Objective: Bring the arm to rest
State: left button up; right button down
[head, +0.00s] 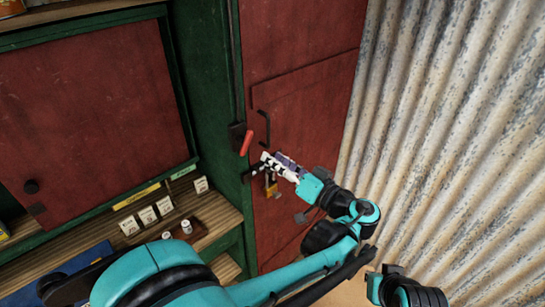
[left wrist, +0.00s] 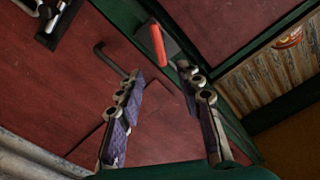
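My left gripper (head: 277,166) is in front of the red door (head: 300,110), near its handle side. In the left wrist view my left gripper (left wrist: 160,78) has its two fingers well apart with nothing between them. It is open and empty. The red-handled lever (head: 246,143) on the green frame is just beyond the fingertips; it also shows in the left wrist view (left wrist: 157,46). The black door handle (head: 264,128) is close above the gripper in the head view. A teal and black part of my other arm shows at lower right, but no right gripper is seen.
A brass padlock (head: 271,188) hangs just below the left gripper by a dark latch. A red cabinet panel (head: 95,115) and a wooden shelf (head: 120,245) with small price cards (head: 147,215) and small weights are to the left. A corrugated metal wall (head: 440,130) is close on the right.

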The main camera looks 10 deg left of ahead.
pick_arm(q)
jog(key=shift+a, duration=0.1)
jog(key=s+a+f+m+g+h+b, duration=0.3)
jog(key=s+a+f+h, duration=0.35)
jog(key=a+f, duration=0.55)
jog(key=s+d+f+m+g+h+b, duration=0.1)
jog(key=s+d+f+h, duration=0.1)
jog(key=s+f+h, duration=0.5)
jog(key=s+f, duration=0.1)
jog(key=s, duration=0.4)
jog(key=shift+s+f+h, duration=0.2)
jog(key=shift+f+h, duration=0.1)
jog(key=shift+h, duration=0.05)
jog(key=shift+d, duration=0.1)
